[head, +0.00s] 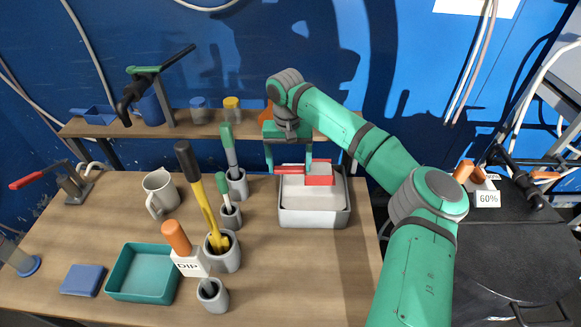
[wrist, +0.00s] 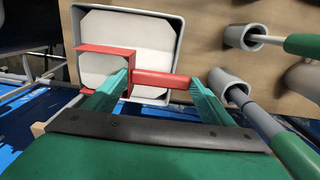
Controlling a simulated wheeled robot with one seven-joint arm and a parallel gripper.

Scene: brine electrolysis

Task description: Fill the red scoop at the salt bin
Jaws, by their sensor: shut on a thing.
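The red scoop (head: 321,180) is level over the back of the salt bin (head: 314,220), a grey open box with white salt (head: 312,197) in it. My gripper (head: 288,170) is shut on the scoop's red handle, one finger toward each end. In the wrist view my gripper (wrist: 160,80) spans the handle, and the scoop (wrist: 104,50) shows red walls around a white surface. White also shows inside the scoop in the head view. I cannot tell how deep it is, or whether the scoop touches the salt. The bin's rim (wrist: 178,40) surrounds the salt in the wrist view.
Left of the bin stand grey holders (head: 237,186) with green- and yellow-handled tools. A white mug (head: 160,193), a teal tray (head: 142,274) and a blue block (head: 83,280) are further left. A shelf (head: 205,130) with jars runs behind. The table in front of the bin is clear.

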